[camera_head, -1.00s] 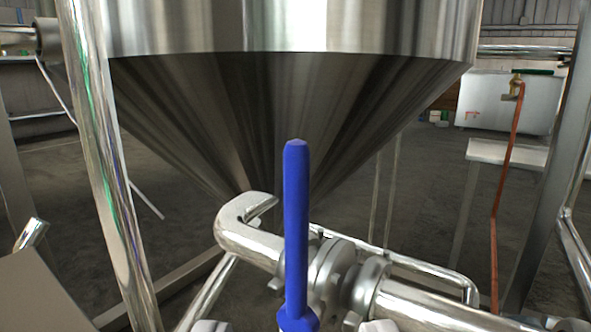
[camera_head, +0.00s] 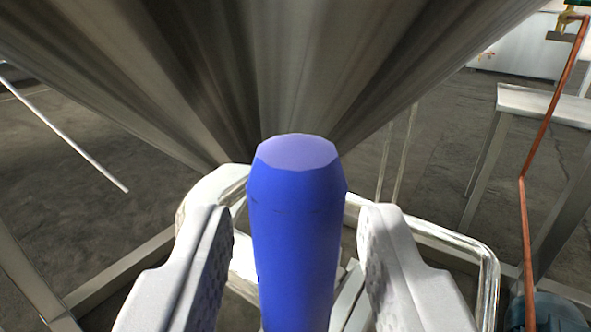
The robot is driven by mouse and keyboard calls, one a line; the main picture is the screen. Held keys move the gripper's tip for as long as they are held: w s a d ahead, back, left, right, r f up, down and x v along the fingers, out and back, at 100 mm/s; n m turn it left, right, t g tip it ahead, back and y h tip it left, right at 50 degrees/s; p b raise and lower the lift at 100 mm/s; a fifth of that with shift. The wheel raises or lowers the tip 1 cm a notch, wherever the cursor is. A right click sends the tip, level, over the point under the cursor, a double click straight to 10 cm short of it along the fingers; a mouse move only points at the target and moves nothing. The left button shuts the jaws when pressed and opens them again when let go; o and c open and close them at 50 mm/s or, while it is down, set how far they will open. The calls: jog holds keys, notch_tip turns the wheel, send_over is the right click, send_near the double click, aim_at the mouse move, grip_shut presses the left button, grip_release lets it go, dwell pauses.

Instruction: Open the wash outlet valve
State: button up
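The wash outlet valve shows as its blue handle (camera_head: 295,235), which stands upright in the middle of the camera view. Its top end faces me; its lower part runs out of the bottom edge, and the valve body is hidden. My gripper (camera_head: 296,225) is open, with one pale finger to the left of the handle and one to the right. A gap shows between the handle and each finger, so neither appears to touch it. Parts of the steel pipe (camera_head: 208,185) show behind the handle and the left finger.
The steel tank cone (camera_head: 215,70) hangs just above and behind the handle. A thin bent pipe (camera_head: 450,238) runs to the right of my gripper. Frame bars cross the floor at left.

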jog(key=shift+w, duration=0.75)
jog(key=shift+c, duration=0.4)
